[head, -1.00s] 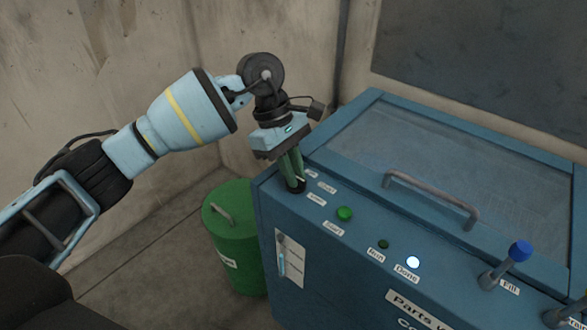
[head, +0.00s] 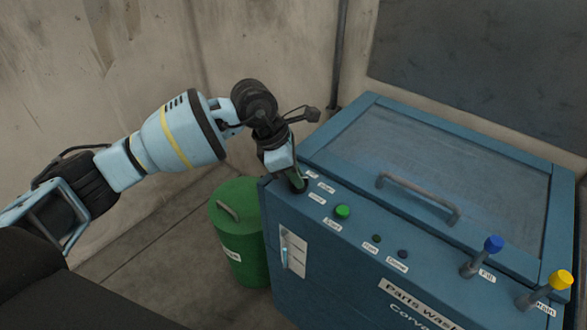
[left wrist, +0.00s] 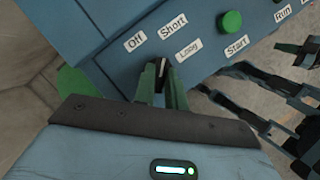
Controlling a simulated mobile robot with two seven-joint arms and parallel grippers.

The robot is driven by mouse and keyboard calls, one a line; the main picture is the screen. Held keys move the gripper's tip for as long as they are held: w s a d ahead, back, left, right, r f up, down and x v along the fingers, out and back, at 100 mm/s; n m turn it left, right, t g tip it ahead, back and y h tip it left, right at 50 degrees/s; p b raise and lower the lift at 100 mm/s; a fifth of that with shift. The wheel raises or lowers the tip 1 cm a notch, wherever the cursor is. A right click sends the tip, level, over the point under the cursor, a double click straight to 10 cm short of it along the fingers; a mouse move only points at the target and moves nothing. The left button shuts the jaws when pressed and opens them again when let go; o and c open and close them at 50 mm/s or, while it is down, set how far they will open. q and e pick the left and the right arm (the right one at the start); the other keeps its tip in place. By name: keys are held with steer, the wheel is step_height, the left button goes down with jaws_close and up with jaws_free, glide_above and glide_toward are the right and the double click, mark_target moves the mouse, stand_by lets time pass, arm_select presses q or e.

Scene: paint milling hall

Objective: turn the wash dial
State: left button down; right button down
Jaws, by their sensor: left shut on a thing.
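The wash dial (head: 299,184) is a small black knob on the top left of the blue parts washer (head: 330,245). In the left wrist view the dial (left wrist: 160,68) shows between the green fingers, with labels Off, Short and Long around it. Its pointer looks to lie near Short and Long, though the exact setting is hard to tell. My left gripper (head: 295,178) is shut on the dial from above; its fingers also show in the left wrist view (left wrist: 161,85) and hide part of the knob.
On the washer's panel are a green Start button (head: 342,211), unlit Run (head: 378,238) and Done (head: 403,254) lamps, a blue Fill lever (head: 493,243) and a yellow lever (head: 561,279). The lid has a handle (head: 418,198). A green drum (head: 237,225) stands left of the washer.

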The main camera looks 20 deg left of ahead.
arm_select(q)
steer(key=shift+r+n+p, duration=0.3)
steer(key=shift+r+n, duration=0.05)
steer(key=shift+n, duration=0.15)
steer(key=n+t+p, duration=0.1)
steer(key=n, duration=0.1)
steer(key=n+y+p, duration=0.1)
steer(key=n+p, duration=0.1)
steer(key=shift+s+d+n+t, duration=0.1)
steer(key=shift+n+t, duration=0.2)
steer(key=shift+t, duration=0.1)
steer(key=shift+n+y+p, duration=0.4)
steer(key=shift+n+p, duration=0.05)
steer(key=shift+n, duration=0.25)
steer(key=shift+d+f+n+t+y, duration=0.1)
steer(key=shift+f+n+t+y, duration=0.1)
steer(key=shift+n, duration=0.4)
steer(key=shift+f+n+t+y, duration=0.1)
steer(key=shift+n+y, duration=0.1)
steer(key=shift+n, duration=0.4)
arm_select(e)
steer(key=w+d+r+t, duration=0.1)
steer(key=w+r, duration=0.4)
steer(key=r, duration=0.2)
steer(key=shift+w+t, duration=0.35)
steer(key=shift+t, duration=0.05)
steer(key=shift+r, duration=0.15)
